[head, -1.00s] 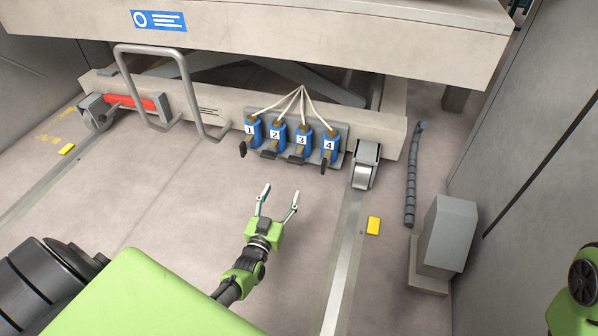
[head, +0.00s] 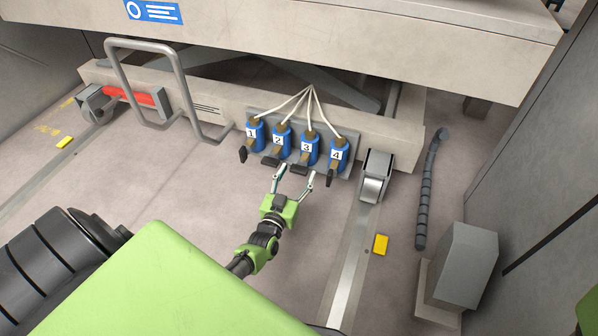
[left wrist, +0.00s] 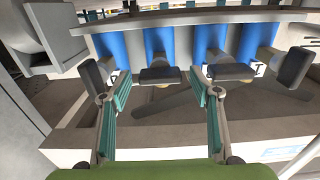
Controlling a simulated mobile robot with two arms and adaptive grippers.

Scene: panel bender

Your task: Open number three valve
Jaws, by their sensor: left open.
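The number 3 valve (head: 311,145) is a blue cylinder with a white label, third from the left in a row of four on a grey bracket. Its dark handle (head: 301,171) is turned crosswise, like that of valve 2 (head: 281,139). The handles of valves 1 (head: 255,134) and 4 (head: 338,154) point another way. My left gripper (head: 295,176) is open just in front of valve 3. In the left wrist view its fingers (left wrist: 158,97) stand on either side of a crosswise handle (left wrist: 160,76), apparently valve 3's, with nothing held. My right gripper is not in view.
A bent grey rail (head: 181,90) stands left of the valves. A grey roller block (head: 375,177) is close on their right. The large beige panel (head: 350,35) overhangs above. A grey box (head: 466,266) stands at the right.

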